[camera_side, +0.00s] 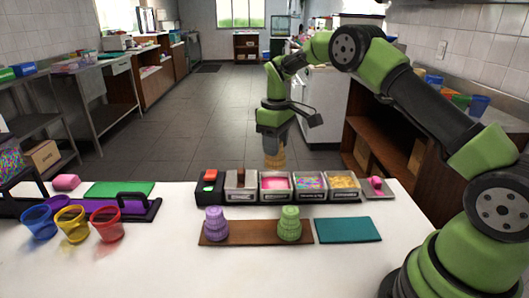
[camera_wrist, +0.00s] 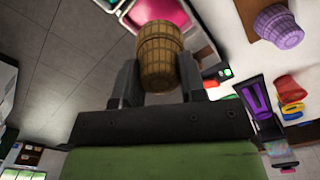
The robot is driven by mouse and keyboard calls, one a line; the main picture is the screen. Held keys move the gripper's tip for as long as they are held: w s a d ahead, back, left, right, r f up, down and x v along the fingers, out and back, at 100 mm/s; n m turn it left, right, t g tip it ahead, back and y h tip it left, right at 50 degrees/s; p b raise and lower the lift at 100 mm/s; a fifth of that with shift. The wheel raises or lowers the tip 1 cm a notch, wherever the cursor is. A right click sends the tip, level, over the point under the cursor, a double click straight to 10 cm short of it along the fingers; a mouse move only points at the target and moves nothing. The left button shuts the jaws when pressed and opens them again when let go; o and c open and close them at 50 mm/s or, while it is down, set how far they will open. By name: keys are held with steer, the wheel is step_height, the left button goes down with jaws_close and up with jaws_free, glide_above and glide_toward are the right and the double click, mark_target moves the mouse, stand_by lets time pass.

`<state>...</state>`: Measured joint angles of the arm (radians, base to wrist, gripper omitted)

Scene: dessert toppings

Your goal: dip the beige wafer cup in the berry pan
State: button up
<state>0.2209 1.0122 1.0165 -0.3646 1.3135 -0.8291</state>
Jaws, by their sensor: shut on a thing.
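My gripper (camera_side: 274,148) is shut on the beige wafer cup (camera_side: 275,160), which hangs below it behind the row of pans. In the wrist view, the ribbed tan cup (camera_wrist: 160,58) sits between the two dark fingers of the gripper (camera_wrist: 158,80). The berry pan (camera_side: 277,197), a grey pan with pink filling, is in the middle of the row on the table. The cup appears above the level of the pan and apart from it. A pink-filled pan also shows at the top of the wrist view, partly behind the cup.
Purple (camera_side: 215,225) and green (camera_side: 289,225) cups stand on a brown board (camera_side: 252,233) in front. A teal mat (camera_side: 347,230) is clear.

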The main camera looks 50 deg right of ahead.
mark_target(276, 168)
steer(key=shift+d+f, duration=0.2)
steer(key=shift+f, duration=2.55)
steer(key=shift+f, duration=0.25)
steer(key=shift+f, duration=0.8)
steer(key=shift+r, duration=2.05)
steer(key=shift+r, duration=2.25)
